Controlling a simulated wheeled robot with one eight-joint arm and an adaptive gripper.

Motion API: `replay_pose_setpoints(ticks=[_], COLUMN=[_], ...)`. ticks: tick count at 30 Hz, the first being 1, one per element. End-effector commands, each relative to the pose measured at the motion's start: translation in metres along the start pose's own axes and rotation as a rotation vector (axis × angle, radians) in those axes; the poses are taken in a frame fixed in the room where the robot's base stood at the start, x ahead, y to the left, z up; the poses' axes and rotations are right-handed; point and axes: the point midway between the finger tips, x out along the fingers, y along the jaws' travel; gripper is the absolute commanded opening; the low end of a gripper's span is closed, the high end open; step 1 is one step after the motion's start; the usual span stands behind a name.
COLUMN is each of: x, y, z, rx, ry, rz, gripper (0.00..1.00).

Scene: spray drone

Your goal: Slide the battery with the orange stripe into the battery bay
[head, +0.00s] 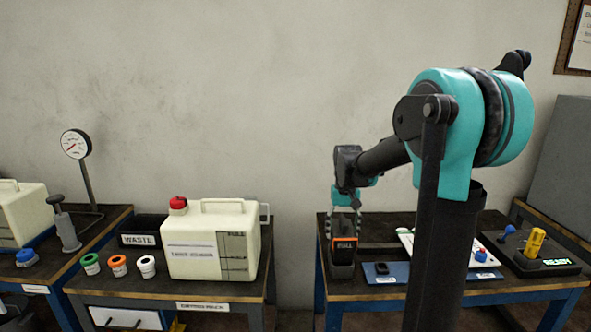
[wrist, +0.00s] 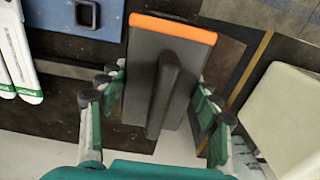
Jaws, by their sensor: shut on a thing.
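The battery with the orange stripe (head: 342,257) is a dark upright block over the right-hand table, with a "FULL" label in the head view. My gripper (head: 345,215) is above it with its fingers down around its top. In the wrist view the battery (wrist: 150,75) shows from above, with the orange band along its far edge and a raised dark handle. My gripper (wrist: 163,88) has a finger on each side and is shut on it. I cannot tell whether its base touches the table. I cannot make out a battery bay in either view.
The right table (head: 400,291) also bears a blue mat (head: 374,280) with a small dark device, a white board (head: 404,238) and a black panel (head: 518,262) reading "READY". A cream canister (head: 190,262), coloured caps and a "WASTE" bin (head: 139,240) stand on the left table, across a gap.

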Motion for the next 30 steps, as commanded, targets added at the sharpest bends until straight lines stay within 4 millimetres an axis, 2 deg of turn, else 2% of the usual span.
replay_pose_setpoints(ticks=[13, 30], x=[-0.002, -0.019], y=[0.0, 0.0], z=[0.0, 0.0], rx=[0.0, 0.0], ry=[0.0, 0.0], rz=[0.0, 0.0], gripper=[0.17, 0.17])
